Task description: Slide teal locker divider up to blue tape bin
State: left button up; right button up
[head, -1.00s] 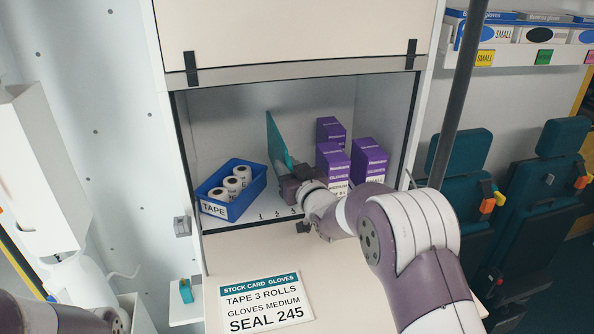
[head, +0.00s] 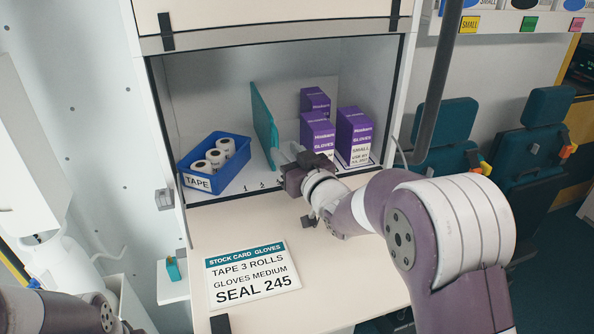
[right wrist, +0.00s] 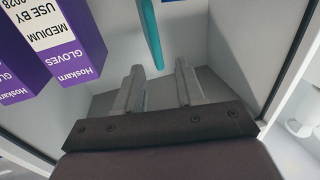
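The teal divider (head: 264,128) stands upright on the locker floor, between the tape bin and the purple glove boxes. The blue tape bin (head: 229,176) sits at the locker's left and holds 3 white rolls; a strip of bare floor separates it from the divider. My right gripper (head: 286,151) is at the locker mouth, just right of the divider's front edge. In the right wrist view its two fingers (right wrist: 160,78) are apart and empty, with the divider (right wrist: 150,34) beyond the fingertips. Contact with the divider cannot be seen. My left gripper is out of view.
Purple glove boxes (head: 353,133) stand close on the right of the locker; one also shows in the right wrist view (right wrist: 72,42). The pale flap (head: 330,255) in front carries a stock card (head: 252,273). Locker side walls bound the opening.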

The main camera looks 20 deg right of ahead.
jog(key=shift+b+v, duration=0.4)
jog(key=shift+v, duration=1.8)
